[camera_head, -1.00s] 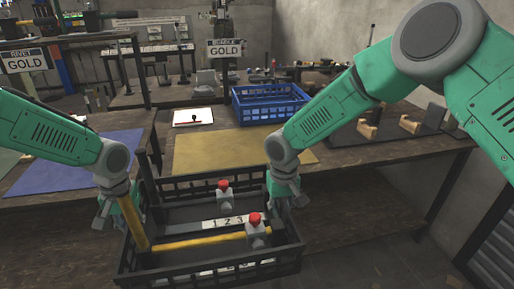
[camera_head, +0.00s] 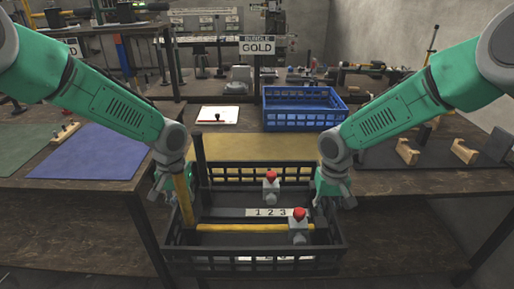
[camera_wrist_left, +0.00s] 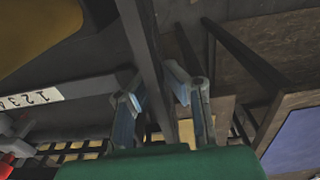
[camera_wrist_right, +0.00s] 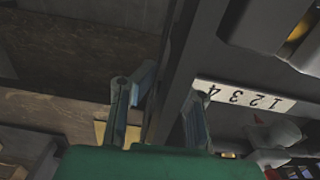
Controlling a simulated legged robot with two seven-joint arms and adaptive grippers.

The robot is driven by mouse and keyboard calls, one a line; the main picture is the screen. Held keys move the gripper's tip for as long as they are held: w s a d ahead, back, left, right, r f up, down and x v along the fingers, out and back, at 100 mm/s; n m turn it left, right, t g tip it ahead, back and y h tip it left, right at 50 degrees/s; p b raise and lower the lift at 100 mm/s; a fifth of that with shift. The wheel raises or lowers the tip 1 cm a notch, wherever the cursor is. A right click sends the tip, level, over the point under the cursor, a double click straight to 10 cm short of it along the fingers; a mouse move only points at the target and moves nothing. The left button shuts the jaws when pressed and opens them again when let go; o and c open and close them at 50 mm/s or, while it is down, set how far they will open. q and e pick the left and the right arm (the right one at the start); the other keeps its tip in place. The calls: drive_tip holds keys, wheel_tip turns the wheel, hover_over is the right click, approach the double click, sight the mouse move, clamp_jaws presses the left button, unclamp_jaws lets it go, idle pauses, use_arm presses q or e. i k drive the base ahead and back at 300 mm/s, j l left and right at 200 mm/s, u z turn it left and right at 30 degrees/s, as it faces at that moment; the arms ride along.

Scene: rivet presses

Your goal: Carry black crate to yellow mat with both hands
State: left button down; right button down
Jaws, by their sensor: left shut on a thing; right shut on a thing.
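The black crate (camera_head: 255,268) is held level in front of the workbench, with a yellow handle bar, a 1-2-3 label and two grey pieces with red knobs (camera_head: 299,226) inside. My left gripper (camera_head: 168,192) is shut on its left wall; the left wrist view shows the fingers (camera_wrist_left: 158,92) on either side of that wall. My right gripper (camera_head: 333,192) is shut on its right wall, as the right wrist view also shows (camera_wrist_right: 166,100). The yellow mat (camera_head: 250,148) lies on the bench just beyond the crate, partly hidden by the crate and arms.
A blue crate (camera_head: 300,122) stands behind the yellow mat. A white sheet with a stamp (camera_head: 217,115) lies to its left. A blue mat (camera_head: 90,152) is on the left bench. Wooden blocks (camera_head: 407,152) stand on a dark mat at right. A GOLD sign (camera_head: 257,46) rises at the back.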

sight(258, 155)
drive_tip(key=i, duration=1.15)
